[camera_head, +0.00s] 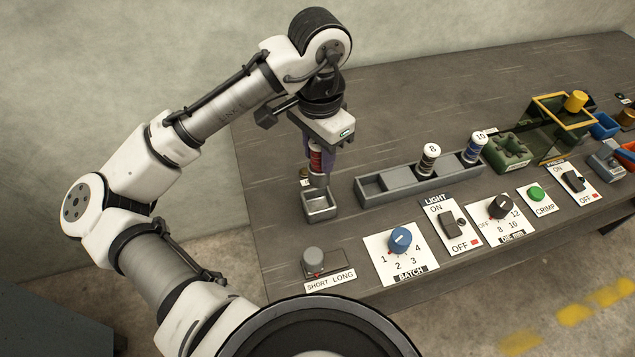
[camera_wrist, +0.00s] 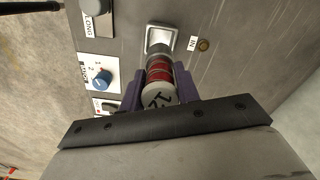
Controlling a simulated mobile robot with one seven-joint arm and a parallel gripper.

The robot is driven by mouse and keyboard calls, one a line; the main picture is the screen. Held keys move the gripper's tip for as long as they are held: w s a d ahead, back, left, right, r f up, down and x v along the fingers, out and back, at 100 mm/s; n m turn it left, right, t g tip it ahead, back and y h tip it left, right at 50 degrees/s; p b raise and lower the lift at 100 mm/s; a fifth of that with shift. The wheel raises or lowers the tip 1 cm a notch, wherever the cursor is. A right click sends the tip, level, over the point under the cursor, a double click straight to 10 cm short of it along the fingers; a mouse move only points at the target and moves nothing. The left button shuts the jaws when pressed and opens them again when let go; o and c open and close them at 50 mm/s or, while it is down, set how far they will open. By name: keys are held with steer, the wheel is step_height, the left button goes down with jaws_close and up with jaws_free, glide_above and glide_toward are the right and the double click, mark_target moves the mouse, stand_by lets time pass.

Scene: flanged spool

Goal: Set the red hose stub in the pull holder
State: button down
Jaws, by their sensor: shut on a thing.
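The red hose stub (camera_head: 316,160) is upright between the purple fingers of my gripper (camera_head: 320,165). In the wrist view the stub (camera_wrist: 160,72) shows red bands and a pale end face with a dark number, partly cut off by the gripper (camera_wrist: 158,90). My gripper is shut on it. Its lower end is at or just above a small open grey tray (camera_head: 320,214); I cannot tell whether it touches. No label names the pull holder. A green block with sockets (camera_head: 509,151) and a yellow-framed fixture (camera_head: 562,128) stand at the right.
Along the front are a slider (camera_head: 313,259), a blue batch knob (camera_head: 400,240), switches and a green crimp button (camera_head: 536,194). The table behind the rack is clear.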

step_height(320, 180, down, 9)
steer(key=shift+f, duration=0.1)
stand_by(0.3)
steer(key=shift+f, duration=0.25)
steer(key=c, duration=1)
jaws_free()
steer(key=shift+c, duration=0.2)
step_height(320, 180, up, 13)
steer(key=shift+f+b, duration=0.15)
steer(key=shift+b, duration=0.2)
